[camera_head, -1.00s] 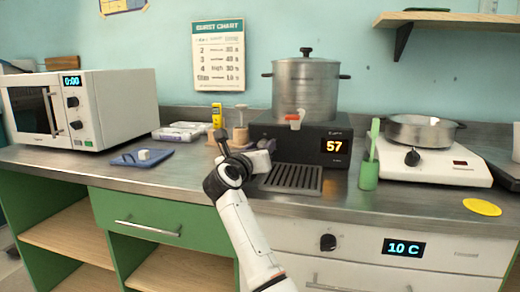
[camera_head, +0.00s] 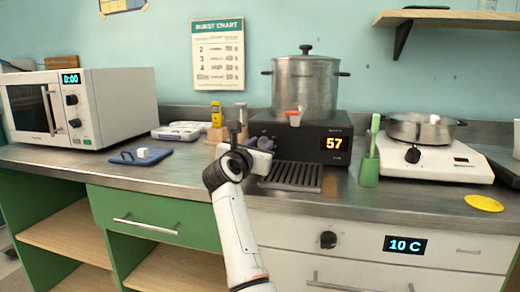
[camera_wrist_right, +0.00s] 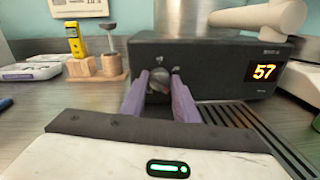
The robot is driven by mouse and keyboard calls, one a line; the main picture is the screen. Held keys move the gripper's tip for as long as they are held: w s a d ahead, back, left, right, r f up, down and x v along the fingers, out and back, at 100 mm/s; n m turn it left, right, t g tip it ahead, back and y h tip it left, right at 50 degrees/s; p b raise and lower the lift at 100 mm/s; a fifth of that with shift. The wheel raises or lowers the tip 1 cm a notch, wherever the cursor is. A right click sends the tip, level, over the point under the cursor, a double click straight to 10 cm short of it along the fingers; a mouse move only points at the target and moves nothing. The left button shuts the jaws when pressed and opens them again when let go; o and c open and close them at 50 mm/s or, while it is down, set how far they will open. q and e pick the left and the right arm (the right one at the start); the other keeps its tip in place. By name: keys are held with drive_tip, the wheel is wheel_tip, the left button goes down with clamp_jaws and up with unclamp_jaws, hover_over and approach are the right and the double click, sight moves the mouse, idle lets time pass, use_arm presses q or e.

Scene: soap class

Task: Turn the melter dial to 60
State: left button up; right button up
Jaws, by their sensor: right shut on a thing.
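The melter (camera_head: 310,135) is a black box with a steel pot (camera_head: 305,88) on top and a red-and-white spout above its drip grille. Its orange display (camera_head: 334,143) reads 57, also in the right wrist view (camera_wrist_right: 263,71). In the right wrist view the round melter dial (camera_wrist_right: 159,82) sits on the left of the front panel. My right gripper (camera_wrist_right: 160,95) has its purple fingers on both sides of the dial, shut on it. In the head view my right gripper (camera_head: 264,143) is at the melter's left front and hides the dial. My left gripper is not in view.
A slatted drip grille (camera_head: 292,177) lies right of my gripper. A green holder (camera_head: 369,170) and a white hot plate (camera_head: 435,165) stand further right. A yellow thermometer (camera_head: 217,113), a blue mat (camera_head: 140,157) and a microwave (camera_head: 80,110) are left.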

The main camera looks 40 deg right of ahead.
drive_tip(key=shift+m+b, duration=0.4)
drive_tip(key=shift+m, duration=0.6)
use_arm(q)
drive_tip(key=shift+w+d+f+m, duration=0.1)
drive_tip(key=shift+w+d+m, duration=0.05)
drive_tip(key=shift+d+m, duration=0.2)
use_arm(e)
drive_tip(key=shift+m, duration=0.3)
drive_tip(key=o, duration=1.1)
drive_tip(key=shift+a, duration=0.1)
drive_tip(key=shift+c, duration=0.2)
drive_tip(key=shift+r, duration=0.25)
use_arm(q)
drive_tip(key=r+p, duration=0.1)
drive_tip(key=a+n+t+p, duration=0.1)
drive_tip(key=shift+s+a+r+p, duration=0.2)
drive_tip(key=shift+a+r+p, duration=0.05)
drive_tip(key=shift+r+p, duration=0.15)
use_arm(e)
wheel_tip(320, 180, up, 10)
drive_tip(key=shift+f, duration=0.25)
